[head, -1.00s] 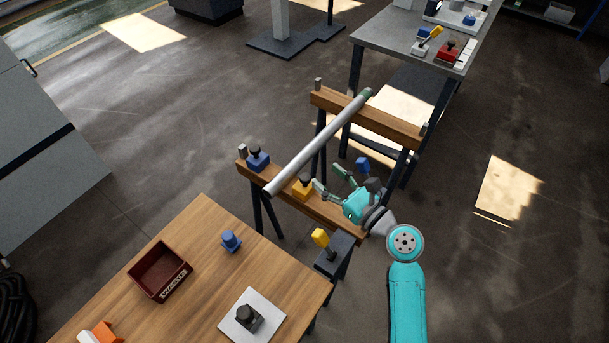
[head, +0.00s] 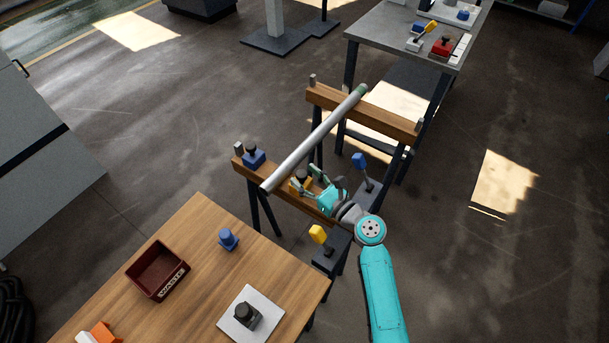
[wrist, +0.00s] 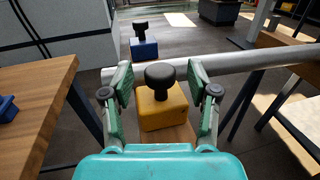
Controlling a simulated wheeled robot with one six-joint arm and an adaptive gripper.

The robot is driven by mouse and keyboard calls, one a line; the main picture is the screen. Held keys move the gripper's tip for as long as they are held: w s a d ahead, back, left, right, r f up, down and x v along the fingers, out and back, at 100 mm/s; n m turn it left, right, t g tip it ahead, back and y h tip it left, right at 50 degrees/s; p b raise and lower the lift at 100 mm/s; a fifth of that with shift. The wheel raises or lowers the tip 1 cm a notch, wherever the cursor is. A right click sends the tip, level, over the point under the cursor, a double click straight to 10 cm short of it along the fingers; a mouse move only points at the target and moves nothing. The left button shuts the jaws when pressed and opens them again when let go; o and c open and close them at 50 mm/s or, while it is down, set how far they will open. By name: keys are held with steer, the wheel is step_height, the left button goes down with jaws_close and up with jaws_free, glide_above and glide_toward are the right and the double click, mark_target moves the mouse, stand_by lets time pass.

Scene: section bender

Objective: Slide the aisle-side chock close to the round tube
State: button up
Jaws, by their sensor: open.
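A grey round tube (head: 315,139) lies across two wooden-topped trestles, its near end over the near beam. A yellow chock (head: 297,188) with a black knob sits on that beam to the right of the tube. A blue chock (head: 254,160) with a black knob sits on the beam on the tube's other side. My gripper (head: 306,180) is open around the yellow chock. In the wrist view the yellow chock (wrist: 162,110) stands between the open fingers, with the tube (wrist: 235,62) just beyond it; whether they touch is unclear. The fingers hide part of it in the head view.
A wooden table (head: 200,285) stands at the near left with a dark red bin (head: 158,272) and a blue part (head: 228,239). A yellow-topped lever (head: 318,235) and a blue-topped lever (head: 360,163) stand close to my arm. The beam right of my gripper is clear.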

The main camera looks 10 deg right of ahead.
steer(key=shift+w+a, duration=0.2)
steer(key=shift+w, duration=0.15)
steer(key=c, duration=0.9)
steer(key=shift+x, duration=0.95)
steer(key=o, duration=0.9)
steer(key=shift+s+a, duration=0.15)
steer(key=shift+s, duration=0.1)
steer(key=v, duration=1.2)
